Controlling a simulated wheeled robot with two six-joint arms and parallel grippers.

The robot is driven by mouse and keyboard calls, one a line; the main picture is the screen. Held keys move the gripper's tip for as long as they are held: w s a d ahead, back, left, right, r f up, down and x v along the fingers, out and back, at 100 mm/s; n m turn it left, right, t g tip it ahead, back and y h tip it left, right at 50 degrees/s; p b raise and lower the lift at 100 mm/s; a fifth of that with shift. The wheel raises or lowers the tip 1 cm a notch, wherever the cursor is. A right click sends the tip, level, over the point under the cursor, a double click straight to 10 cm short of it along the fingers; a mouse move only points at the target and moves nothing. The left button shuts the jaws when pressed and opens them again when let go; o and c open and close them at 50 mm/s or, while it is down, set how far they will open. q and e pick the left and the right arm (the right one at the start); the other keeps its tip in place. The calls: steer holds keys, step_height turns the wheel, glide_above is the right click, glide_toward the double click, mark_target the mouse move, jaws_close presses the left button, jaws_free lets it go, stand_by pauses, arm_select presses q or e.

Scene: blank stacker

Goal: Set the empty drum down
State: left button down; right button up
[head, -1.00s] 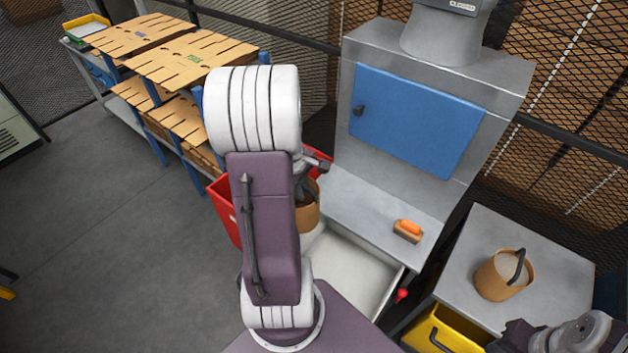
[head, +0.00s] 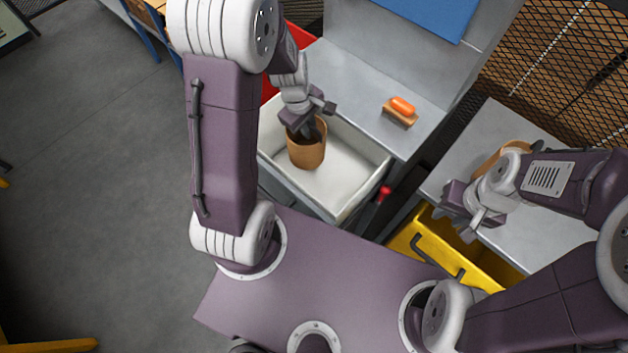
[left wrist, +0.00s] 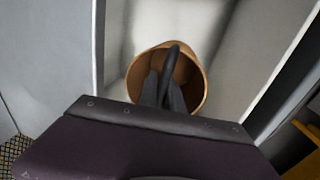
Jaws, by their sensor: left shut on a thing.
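An orange-brown drum (head: 307,153) with a dark arched handle is in or just above the white basin, towards its left side. My left gripper (head: 309,130) is shut on the handle from above. In the left wrist view the drum (left wrist: 198,92) shows below the fingers, which close on its handle (left wrist: 172,62). The visible inside looks bare, though the fingers hide part of it. I cannot tell whether its bottom touches the basin floor. My right gripper (head: 456,225) is open and empty above the yellow bin.
The white basin (head: 362,190) has free floor right of the drum. A second drum (head: 490,160) stands on the right table, partly hidden by my right arm. A red-knobbed lever (head: 384,192) is beside the basin.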

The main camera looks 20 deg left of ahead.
mark_target(306, 140)
arm_select(q)
step_height(306, 140, down, 14)
steer(key=b, duration=0.8)
steer(key=shift+w+d+r+p, duration=0.2)
steer(key=shift+w+p, duration=0.15)
steer(key=shift+w, duration=0.15)
steer(key=w, duration=0.1)
steer(key=w+d+p, duration=0.1)
steer(key=w, duration=0.1)
steer(key=shift+r, duration=0.1)
steer(key=shift+f+b, duration=0.35)
steer(key=shift+f, duration=0.45)
steer(key=shift+s, duration=0.1)
steer(key=shift+f, duration=0.1)
steer(key=c, duration=1.5)
jaws_free()
